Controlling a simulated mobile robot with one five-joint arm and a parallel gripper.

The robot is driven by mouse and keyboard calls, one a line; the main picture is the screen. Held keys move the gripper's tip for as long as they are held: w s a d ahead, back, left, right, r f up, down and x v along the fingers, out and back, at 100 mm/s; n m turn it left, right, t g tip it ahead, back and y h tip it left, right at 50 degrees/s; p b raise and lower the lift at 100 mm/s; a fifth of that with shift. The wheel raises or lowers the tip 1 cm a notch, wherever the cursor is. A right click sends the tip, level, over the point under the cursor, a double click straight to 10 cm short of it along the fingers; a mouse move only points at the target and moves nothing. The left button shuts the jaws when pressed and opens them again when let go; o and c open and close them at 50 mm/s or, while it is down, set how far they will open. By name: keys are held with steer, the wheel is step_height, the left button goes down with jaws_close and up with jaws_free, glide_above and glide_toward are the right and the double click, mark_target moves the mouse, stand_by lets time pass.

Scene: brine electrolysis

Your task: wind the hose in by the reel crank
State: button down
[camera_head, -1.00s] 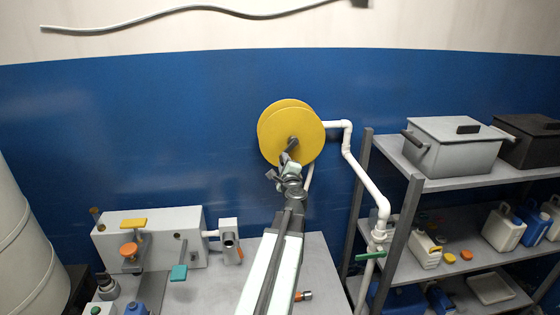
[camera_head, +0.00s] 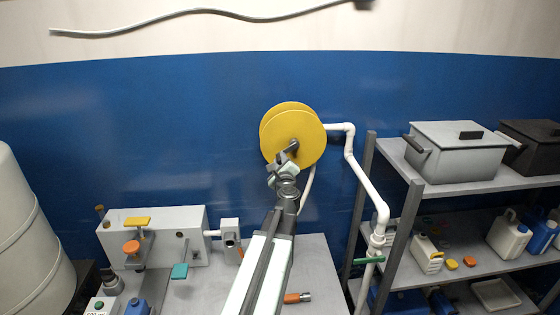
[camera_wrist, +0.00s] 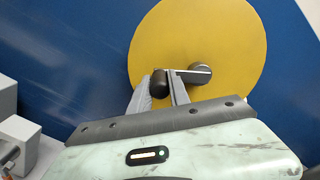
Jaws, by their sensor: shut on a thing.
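The yellow hose reel (camera_head: 296,128) is on the blue wall, with two round yellow discs; it also fills the middle of the wrist view (camera_wrist: 215,38). Its dark crank (camera_wrist: 196,73) runs from the hub at the right to a black knob (camera_wrist: 159,80) at the left. My gripper (camera_wrist: 163,90) is shut on the knob, with one finger on each side. In the head view my gripper (camera_head: 282,163) is at the reel's lower left edge, and the crank shows small there. A pale hose (camera_head: 309,185) hangs from the reel behind my arm, partly hidden.
A white pipe (camera_head: 358,168) runs from the reel down to a green-handled valve (camera_head: 370,260). A shelf rack (camera_head: 450,181) with grey and dark boxes stands right. A white bench machine (camera_head: 160,228) stands left on the grey table, beside a large pale tank (camera_head: 25,230).

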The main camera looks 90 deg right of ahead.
steer(key=shift+w, duration=0.1)
steer(key=c, duration=1.2)
jaws_free()
steer(key=shift+c, duration=0.2)
